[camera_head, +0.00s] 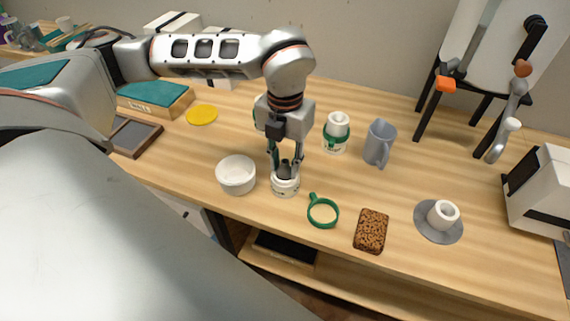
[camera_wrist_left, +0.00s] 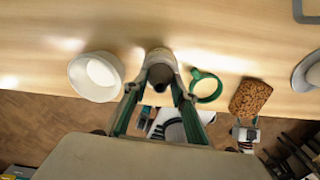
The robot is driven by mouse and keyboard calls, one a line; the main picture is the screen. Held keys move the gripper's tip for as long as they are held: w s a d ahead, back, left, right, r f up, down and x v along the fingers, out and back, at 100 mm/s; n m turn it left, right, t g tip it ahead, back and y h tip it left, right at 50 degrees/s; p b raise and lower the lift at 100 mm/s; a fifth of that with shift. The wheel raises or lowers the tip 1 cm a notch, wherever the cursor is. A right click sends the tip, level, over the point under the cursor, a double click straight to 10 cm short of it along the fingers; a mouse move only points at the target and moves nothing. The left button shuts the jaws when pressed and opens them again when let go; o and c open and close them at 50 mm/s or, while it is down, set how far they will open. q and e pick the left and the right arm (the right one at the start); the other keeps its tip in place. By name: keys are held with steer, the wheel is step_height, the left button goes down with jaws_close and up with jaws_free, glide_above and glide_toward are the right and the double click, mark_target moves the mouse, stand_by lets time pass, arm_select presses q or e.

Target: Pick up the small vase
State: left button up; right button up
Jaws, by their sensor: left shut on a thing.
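The small vase (camera_head: 285,186) has a pale, marked body and a dark neck. It is upright at the near part of the wooden table. My left gripper (camera_head: 286,163) points down from above, its fingers closed on either side of the dark neck. In the left wrist view the vase (camera_wrist_left: 160,62) shows between the two green-edged fingers of the left gripper (camera_wrist_left: 159,86), its dark mouth facing the camera. I cannot tell whether its base touches the table. My right gripper is in neither view.
A white bowl (camera_head: 236,175) stands close left of the vase, and a green ring with a handle (camera_head: 322,211) lies close right.

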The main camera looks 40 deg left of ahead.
arm_select(q)
step_height(320, 180, up, 20)
steer(key=p, duration=0.1)
steer(key=shift+f, duration=0.2)
